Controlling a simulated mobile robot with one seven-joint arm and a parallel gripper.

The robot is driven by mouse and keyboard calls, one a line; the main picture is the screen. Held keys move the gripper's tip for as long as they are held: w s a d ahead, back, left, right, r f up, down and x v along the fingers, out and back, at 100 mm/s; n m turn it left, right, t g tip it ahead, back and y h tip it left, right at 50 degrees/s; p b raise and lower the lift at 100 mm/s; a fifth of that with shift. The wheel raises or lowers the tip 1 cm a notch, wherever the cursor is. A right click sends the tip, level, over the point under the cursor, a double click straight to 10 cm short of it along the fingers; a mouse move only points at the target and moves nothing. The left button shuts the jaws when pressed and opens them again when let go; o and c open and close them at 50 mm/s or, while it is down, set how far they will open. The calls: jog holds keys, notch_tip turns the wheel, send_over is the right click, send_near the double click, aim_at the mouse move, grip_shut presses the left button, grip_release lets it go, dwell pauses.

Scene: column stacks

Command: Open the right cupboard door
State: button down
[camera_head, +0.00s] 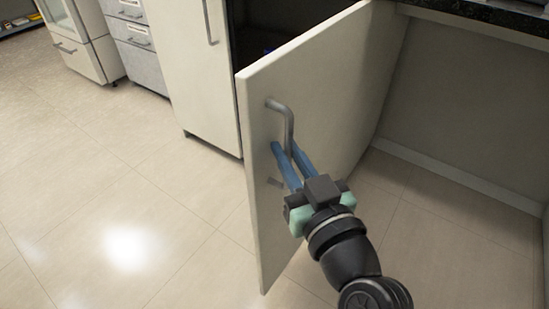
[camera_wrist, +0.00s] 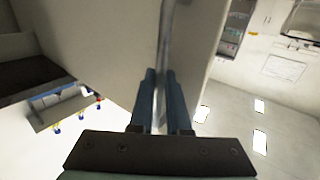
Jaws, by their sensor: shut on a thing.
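The right cupboard door (camera_head: 345,90) stands swung well out from the cabinet, with its dark interior (camera_head: 275,25) partly showing behind it. A grey bar handle (camera_head: 289,122) sits on the door's outer face near its free edge. My gripper (camera_head: 283,148) has its blue fingers on either side of the handle's lower part, shut on it. In the wrist view, the fingers (camera_wrist: 159,75) close around the handle bar (camera_wrist: 166,40), and the door (camera_wrist: 110,45) fills the upper middle.
The left cupboard door (camera_head: 195,70) with its own handle is closed. Drawers (camera_head: 140,45) and a white appliance (camera_head: 80,40) stand at the far left. A dark countertop (camera_head: 500,14) runs above an open recess at right. The tiled floor (camera_head: 110,200) at left is clear.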

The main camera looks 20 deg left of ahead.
jog(key=shift+d+b, duration=0.3)
jog(key=shift+d, duration=1)
jog(key=c, duration=1.2)
grip_release()
jog(key=shift+o, duration=0.2)
jog(key=shift+a, duration=0.1)
jog(key=p+v, duration=0.2)
jog(key=v, duration=1.1)
jog(key=shift+w, duration=0.15)
